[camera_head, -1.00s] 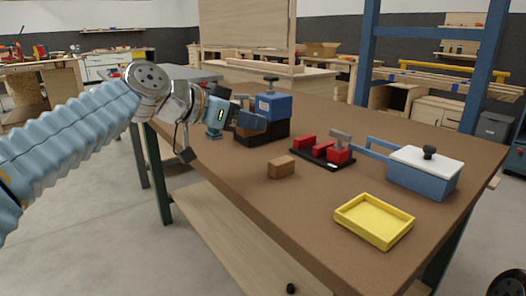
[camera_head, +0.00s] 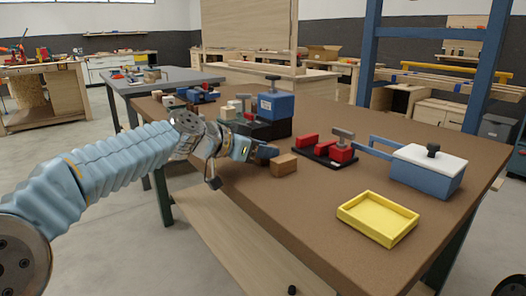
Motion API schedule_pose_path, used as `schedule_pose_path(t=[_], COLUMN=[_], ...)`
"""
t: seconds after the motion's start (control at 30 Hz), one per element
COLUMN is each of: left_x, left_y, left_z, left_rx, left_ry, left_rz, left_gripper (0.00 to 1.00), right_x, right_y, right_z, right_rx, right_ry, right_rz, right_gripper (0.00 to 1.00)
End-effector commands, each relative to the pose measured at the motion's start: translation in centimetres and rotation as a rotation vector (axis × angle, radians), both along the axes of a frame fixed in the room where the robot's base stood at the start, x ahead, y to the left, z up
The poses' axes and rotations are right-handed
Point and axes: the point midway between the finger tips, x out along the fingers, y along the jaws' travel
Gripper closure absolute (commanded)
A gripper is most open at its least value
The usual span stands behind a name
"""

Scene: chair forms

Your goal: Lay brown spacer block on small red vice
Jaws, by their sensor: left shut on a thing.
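The brown spacer block (camera_head: 284,165) is on the brown workbench, left of the small red vice. My left gripper (camera_head: 270,155) reaches in from the left and is shut on the block, covering its left side; the fingertips are hard to make out. The block looks level and at bench height; I cannot tell whether it touches the bench. The small red vice (camera_head: 341,154) has red jaws, a grey handle on top and a black base. Nothing lies on it. My right gripper is not in view.
A yellow tray (camera_head: 347,219) stands in front of the vice. A blue box with a white lid (camera_head: 425,180) is to the right. A blue vice-like block on a dark base (camera_head: 276,107) stands behind my left gripper. The bench between block and tray is clear.

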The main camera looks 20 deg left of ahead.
Motion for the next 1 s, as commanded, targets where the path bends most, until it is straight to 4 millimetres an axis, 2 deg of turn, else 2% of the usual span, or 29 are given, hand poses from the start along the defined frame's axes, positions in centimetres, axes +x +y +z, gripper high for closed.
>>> schedule_pose_path(t=[0.17,0.2,0.37,0.73,0.87,1.0], left_x=[0.0,0.0,0.0,-0.2,-1.8,-4.3], left_y=[0.0,0.0,0.0,0.2,1.5,3.4], left_z=[-0.3,-0.3,-0.2,0.3,0.9,2.2], left_rx=[0.000,0.000,0.001,0.000,0.001,0.001], left_ry=[0.000,0.000,0.001,0.000,-0.002,-0.003], left_rz=[0.000,0.000,0.000,0.001,0.003,0.003], left_gripper=[0.94,0.63,0.39,0.39,0.39,0.39], right_x=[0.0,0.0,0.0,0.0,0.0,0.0], right_y=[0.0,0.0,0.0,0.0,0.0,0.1], right_z=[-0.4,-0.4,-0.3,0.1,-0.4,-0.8], right_rx=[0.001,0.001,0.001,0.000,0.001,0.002], right_ry=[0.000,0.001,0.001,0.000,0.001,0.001], right_rz=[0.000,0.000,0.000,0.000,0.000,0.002], right_gripper=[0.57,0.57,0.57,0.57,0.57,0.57])
